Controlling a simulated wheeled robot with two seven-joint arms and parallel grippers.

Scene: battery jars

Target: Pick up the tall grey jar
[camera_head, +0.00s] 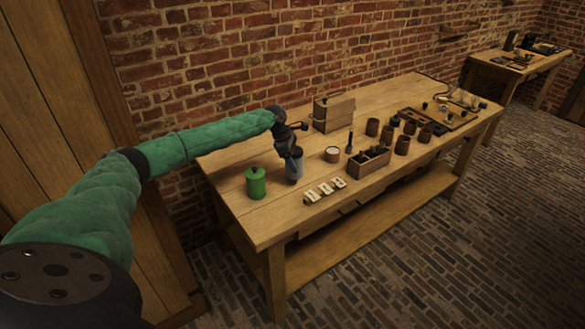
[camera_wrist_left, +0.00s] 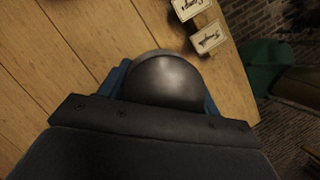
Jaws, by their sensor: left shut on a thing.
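The tall grey jar (camera_head: 294,169) stands on the wooden table near its left end, in the head view. My left gripper (camera_head: 293,157) is over the top of the jar and shut on it. In the left wrist view the rounded dark grey top of the jar (camera_wrist_left: 165,80) sits between the blue-edged fingers of the left gripper (camera_wrist_left: 163,88). The jar looks upright. I cannot tell whether its base touches the table. My right gripper is not in view.
A green jar (camera_head: 256,183) stands just left of the grey jar. Paper labels (camera_head: 325,190) lie in front. A small white-topped pot (camera_head: 332,154), a wooden crate (camera_head: 369,163) and several brown pots (camera_head: 402,145) stand to the right. A wooden box (camera_head: 334,112) is behind.

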